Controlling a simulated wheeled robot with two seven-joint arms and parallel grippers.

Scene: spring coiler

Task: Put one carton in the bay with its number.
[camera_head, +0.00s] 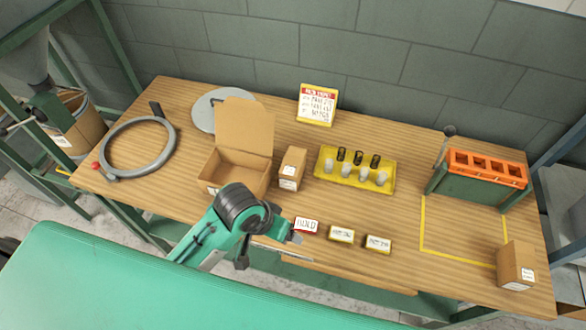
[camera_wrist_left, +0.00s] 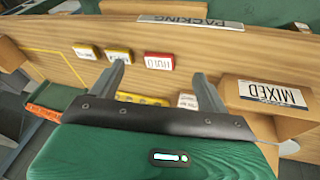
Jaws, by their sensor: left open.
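A small brown carton (camera_head: 292,168) with a white label stands on the table just right of the open box. Another brown carton (camera_head: 515,265) stands at the right front corner, by the yellow taped outline (camera_head: 424,235). My left gripper (camera_head: 295,237) is over the front of the table, near the red-edged HOLD card (camera_head: 307,226). In the left wrist view the gripper (camera_wrist_left: 158,72) is open, with nothing between its fingers. The small carton's label (camera_wrist_left: 188,101) shows partly behind one finger. Numbers on the cartons are too small to read. My right gripper is out of view.
An open cardboard box (camera_head: 230,178), marked MIXED in the wrist view (camera_wrist_left: 270,95), stands left. Two yellow-edged cards (camera_head: 341,233) (camera_head: 378,244) lie near the front. A yellow tray (camera_head: 335,178) of cylinders and an orange-topped rack (camera_head: 485,180) stand behind. Table is clear between cards and outline.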

